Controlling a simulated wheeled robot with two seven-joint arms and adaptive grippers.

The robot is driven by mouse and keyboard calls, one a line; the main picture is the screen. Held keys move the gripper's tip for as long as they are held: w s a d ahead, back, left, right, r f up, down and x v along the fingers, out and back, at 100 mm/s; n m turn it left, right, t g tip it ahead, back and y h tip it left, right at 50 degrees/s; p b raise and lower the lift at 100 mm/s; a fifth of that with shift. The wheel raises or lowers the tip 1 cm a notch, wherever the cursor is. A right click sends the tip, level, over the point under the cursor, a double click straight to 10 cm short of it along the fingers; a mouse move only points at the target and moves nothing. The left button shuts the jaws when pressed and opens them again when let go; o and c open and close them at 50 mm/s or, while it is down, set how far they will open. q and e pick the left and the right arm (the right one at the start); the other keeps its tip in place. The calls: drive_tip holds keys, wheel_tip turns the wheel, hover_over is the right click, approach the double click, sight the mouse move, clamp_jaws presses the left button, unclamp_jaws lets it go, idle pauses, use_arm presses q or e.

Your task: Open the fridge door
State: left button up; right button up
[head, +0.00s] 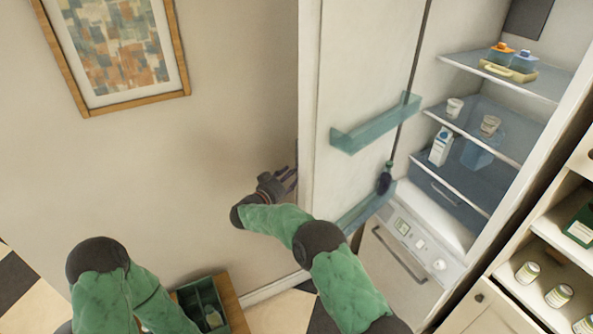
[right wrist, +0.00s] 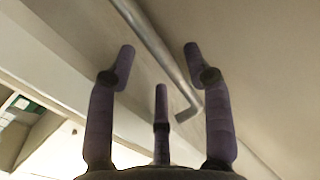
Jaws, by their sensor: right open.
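The fridge door (head: 368,65) stands swung wide open in the head view, its inner face with clear teal bins (head: 375,127) turned toward the right. The fridge interior (head: 470,25) is exposed, with stocked shelves. My right gripper (head: 290,178) is at the outer side of the door, left of its edge, partly hidden by the door. In the right wrist view its fingers (right wrist: 160,75) are spread open, and the grey metal door handle (right wrist: 158,45) runs across the space between them. I cannot tell whether a finger touches it. My left arm shows at the lower left, its gripper out of view.
A framed picture (head: 120,45) hangs on the wall at the left. A teal crate (head: 203,300) sits on a wooden surface at the bottom. An open cabinet with jars (head: 557,295) stands right of the fridge. A dark bottle-like object (head: 384,181) is by the door's inner side.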

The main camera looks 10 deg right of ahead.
drive_tip(key=v, duration=0.8)
drive_tip(key=shift+a, duration=0.15)
